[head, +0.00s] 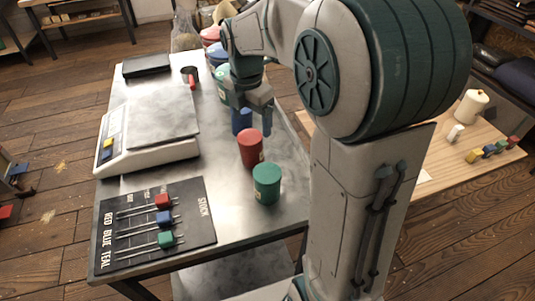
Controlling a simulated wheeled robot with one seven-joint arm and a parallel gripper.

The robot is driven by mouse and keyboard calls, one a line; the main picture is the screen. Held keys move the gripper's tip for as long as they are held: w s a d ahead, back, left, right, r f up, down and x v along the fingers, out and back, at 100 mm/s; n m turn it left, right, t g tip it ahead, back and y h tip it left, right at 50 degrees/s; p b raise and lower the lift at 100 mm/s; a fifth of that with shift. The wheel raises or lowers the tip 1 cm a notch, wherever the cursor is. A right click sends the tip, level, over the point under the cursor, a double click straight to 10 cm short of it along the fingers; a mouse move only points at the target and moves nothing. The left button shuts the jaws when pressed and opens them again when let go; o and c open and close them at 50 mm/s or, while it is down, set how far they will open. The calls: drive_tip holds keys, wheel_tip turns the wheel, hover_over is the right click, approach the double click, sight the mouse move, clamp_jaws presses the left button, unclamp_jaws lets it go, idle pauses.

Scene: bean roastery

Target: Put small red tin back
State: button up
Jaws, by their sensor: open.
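The small red tin (250,147) stands upright on the metal table, between a blue tin (242,121) behind it and a teal tin (266,184) in front. My gripper (254,108) is open and points down just behind the red tin, by the blue tin. One finger hangs to the right of the blue tin and hides part of it. I cannot tell whether the finger touches it. Nothing shows held in the jaws. At the back of the table stand bigger lidded containers, a red one (210,35), a blue one (216,53) and a teal one, partly hidden by my arm.
A white scale (150,155) with a yellow block takes up the table's left side. A black stock board (190,238) with red, blue and teal sliders lies at the front left. A red-handled scoop (190,77) and a black tray (146,65) lie behind. A wooden table (440,180) stands right.

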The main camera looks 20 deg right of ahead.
drive_tip(key=s+m, duration=0.6)
drive_tip(key=m, duration=0.1)
drive_tip(key=s+m+t, duration=0.1)
drive_tip(key=s+m, duration=0.2)
drive_tip(key=m, duration=0.1)
drive_tip(key=shift+d+r, duration=0.1)
drive_tip(key=shift+r, duration=0.25)
drive_tip(key=s+f+m+t, duration=0.1)
drive_tip(key=s+f+m, duration=0.1)
drive_tip(key=s+m, duration=0.7)
drive_tip(key=shift+s+f+m+y, duration=0.3)
drive_tip(key=shift+s+f+m, duration=0.05)
drive_tip(key=shift+m, duration=1.75)
